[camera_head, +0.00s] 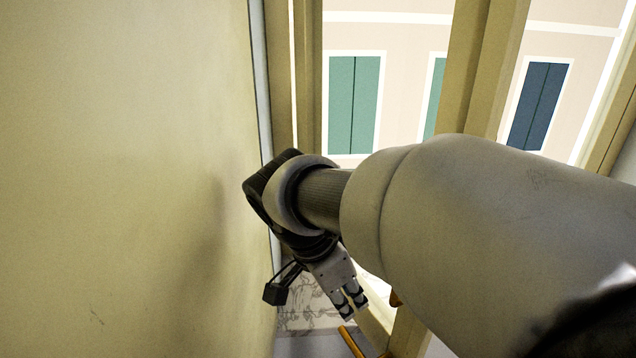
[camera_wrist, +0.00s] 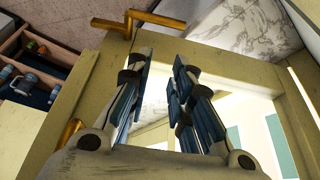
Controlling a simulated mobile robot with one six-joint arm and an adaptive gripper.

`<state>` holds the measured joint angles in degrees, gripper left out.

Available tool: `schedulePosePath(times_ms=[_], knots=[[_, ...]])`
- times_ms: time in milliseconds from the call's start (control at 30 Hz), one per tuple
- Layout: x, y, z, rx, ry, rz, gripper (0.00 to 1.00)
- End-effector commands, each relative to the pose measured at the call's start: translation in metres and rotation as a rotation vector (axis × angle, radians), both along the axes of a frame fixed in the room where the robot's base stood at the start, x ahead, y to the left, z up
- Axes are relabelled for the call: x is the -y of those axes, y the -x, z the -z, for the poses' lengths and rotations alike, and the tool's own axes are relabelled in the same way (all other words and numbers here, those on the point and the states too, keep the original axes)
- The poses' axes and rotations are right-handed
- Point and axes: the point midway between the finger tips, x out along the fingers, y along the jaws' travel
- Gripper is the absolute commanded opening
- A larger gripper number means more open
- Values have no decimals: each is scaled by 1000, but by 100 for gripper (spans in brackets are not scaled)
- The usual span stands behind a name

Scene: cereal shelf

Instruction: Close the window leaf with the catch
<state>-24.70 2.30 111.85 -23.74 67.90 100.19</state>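In the wrist view, a pale yellow wooden window frame (camera_wrist: 92,72) surrounds bright glass. I cannot tell for certain how far its leaf stands open. A brass handle or catch (camera_wrist: 132,22) sits at the frame's top corner, beyond my fingertips. A second brass piece (camera_wrist: 68,133) is on the left upright. In the head view, brass shows (camera_head: 351,341) just below my gripper (camera_head: 353,303). In the wrist view, my gripper (camera_wrist: 161,68) has its two blue-padded fingers apart with nothing between them. No contact with the handle shows. My arm hides much of the window's lower part.
A plain cream wall (camera_head: 120,170) fills the left side of the head view, close to my wrist. A marble-patterned surface (camera_wrist: 225,30) lies beyond the frame. A compartmented shelf with small items (camera_wrist: 38,75) is at the wrist view's left. Shuttered buildings show outside.

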Motion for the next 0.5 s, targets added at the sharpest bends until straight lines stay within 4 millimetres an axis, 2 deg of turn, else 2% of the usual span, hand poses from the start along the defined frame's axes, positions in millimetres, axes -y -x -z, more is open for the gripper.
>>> schedulePosePath(times_ms=[267, 500], knots=[[17, -5, 48, -5, 0, 2, 0], [29, -11, 80, -4, 0, 1, 0]])
